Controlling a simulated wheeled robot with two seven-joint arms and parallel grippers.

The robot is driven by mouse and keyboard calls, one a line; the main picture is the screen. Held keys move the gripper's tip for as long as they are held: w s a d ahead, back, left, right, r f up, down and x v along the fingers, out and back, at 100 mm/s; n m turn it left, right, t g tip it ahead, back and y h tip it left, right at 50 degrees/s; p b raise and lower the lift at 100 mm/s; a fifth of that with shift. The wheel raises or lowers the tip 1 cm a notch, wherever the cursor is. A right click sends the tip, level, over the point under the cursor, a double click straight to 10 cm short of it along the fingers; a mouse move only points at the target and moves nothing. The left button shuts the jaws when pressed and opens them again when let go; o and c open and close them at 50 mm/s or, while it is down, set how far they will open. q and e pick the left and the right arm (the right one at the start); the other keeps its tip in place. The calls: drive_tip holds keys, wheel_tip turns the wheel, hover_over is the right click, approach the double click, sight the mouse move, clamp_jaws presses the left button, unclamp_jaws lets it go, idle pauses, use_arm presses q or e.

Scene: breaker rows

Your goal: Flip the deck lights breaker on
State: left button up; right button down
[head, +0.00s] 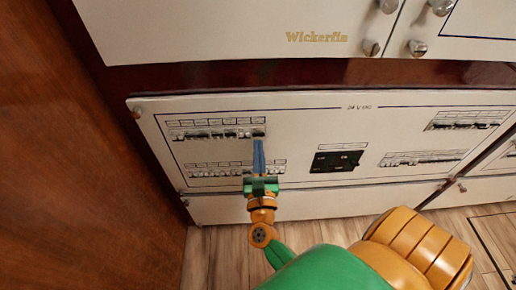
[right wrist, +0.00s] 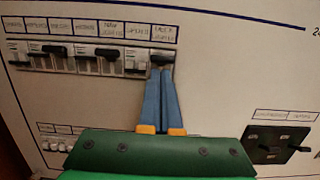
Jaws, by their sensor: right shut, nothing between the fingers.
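The deck lights breaker (right wrist: 160,58) appears to be the rightmost in the upper left row; its blurred two-line label above seems to read deck lights. Its dark toggle shows just above my fingertips in the right wrist view. My right gripper (right wrist: 160,74) is shut and empty, its blue fingers pointing up at this breaker's lower part. I cannot tell whether the tips touch the toggle. In the head view, the right gripper (head: 258,143) stands in front of the upper row's right end. The left gripper is not in view.
The neighbouring breakers (right wrist: 93,60) stand close to the left of the fingertips, with dark toggles at differing heights. A lower row (head: 205,170) runs below. A black switch plate (head: 337,161) and more breaker rows (head: 420,158) are to the right. A brown wall (head: 80,160) stands left.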

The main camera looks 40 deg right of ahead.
drive_tip(key=b+v, duration=0.1)
drive_tip(key=v, duration=0.6)
drive_tip(key=shift+a+f, duration=0.1)
idle(0.4)
